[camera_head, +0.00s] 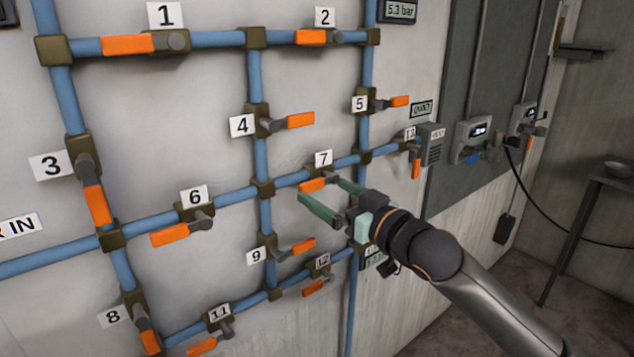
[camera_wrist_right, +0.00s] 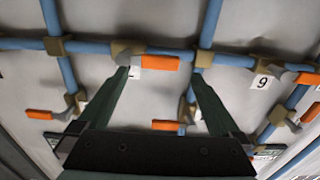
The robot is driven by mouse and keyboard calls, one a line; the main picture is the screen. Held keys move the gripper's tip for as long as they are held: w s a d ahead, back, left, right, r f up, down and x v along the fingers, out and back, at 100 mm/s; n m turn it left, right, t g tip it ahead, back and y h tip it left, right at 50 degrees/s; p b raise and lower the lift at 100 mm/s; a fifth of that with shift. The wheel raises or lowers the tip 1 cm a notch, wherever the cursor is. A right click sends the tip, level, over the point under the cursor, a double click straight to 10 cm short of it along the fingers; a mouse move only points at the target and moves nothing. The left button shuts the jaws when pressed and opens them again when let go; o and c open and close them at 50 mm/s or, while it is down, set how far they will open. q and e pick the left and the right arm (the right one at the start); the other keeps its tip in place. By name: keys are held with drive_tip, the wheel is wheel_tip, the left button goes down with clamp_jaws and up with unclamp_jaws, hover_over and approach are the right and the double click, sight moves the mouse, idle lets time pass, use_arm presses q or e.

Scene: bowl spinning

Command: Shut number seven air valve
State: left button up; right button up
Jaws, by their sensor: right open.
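The number seven valve has a white label "7" (camera_head: 323,158) and an orange handle (camera_head: 313,184), which lies roughly along its blue pipe. My right gripper (camera_head: 324,191) is open in front of the handle, one finger below left of it and the other to its right. In the right wrist view, which looks upside down, the orange handle (camera_wrist_right: 154,62) shows between the tips of the open right gripper (camera_wrist_right: 159,74). The label there is partly hidden. I cannot tell whether a finger touches the handle. My left gripper is not in view.
Blue pipes with several numbered valves surround it: valve 4 (camera_head: 300,120) upper left, valve 5 (camera_head: 399,101) upper right, valve 6 (camera_head: 170,235) left, valve 9 (camera_head: 303,246) below. A grey box (camera_head: 431,145) is right. A side table (camera_head: 612,183) stands far right.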

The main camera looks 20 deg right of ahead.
sight(314, 185)
drive_tip(key=shift+x, duration=2)
clamp_jaws()
